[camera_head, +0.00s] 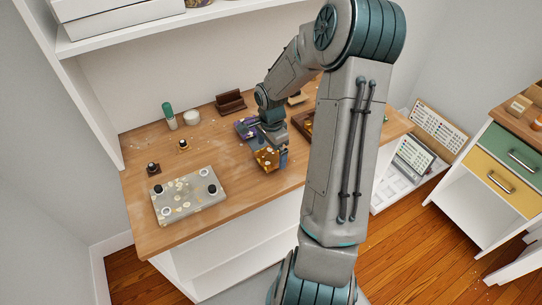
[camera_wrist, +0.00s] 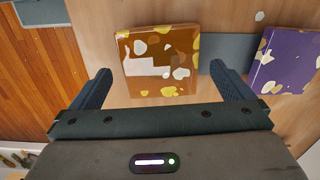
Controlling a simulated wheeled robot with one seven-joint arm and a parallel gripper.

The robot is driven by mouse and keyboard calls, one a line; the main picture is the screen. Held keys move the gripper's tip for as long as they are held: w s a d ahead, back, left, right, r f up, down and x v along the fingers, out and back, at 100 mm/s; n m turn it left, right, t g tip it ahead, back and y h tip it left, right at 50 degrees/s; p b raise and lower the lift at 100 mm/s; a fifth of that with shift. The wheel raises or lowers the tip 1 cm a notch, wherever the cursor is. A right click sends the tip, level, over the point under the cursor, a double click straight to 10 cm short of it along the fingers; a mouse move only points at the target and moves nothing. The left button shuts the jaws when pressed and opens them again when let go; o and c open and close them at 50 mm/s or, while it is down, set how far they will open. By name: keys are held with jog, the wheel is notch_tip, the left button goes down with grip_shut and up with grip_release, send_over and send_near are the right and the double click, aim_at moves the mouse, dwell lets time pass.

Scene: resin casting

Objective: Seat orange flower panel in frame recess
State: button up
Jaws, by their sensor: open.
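The orange flower panel (camera_wrist: 157,60) is a square brown-orange piece with yellow and cream patches. In the wrist view it lies ahead of and between the fingertips of my gripper (camera_wrist: 160,70), with a gap on each side. My gripper is open and I see no contact. In the head view the orange panel (camera_head: 266,159) shows near the front edge of the table, partly covered by my gripper (camera_head: 272,150). I cannot make out the frame recess for certain.
A purple patterned panel (camera_wrist: 288,62) lies to the right in the wrist view, beside a grey strip (camera_wrist: 229,52). On the wooden table (camera_head: 225,200), a grey speckled slab with knobs (camera_head: 188,196) lies left. A green-capped bottle (camera_head: 169,116) and brown holder (camera_head: 230,102) stand behind.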

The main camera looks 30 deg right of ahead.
jog(key=shift+f, duration=0.7)
jog(key=c, duration=1)
jog(key=shift+r, duration=0.15)
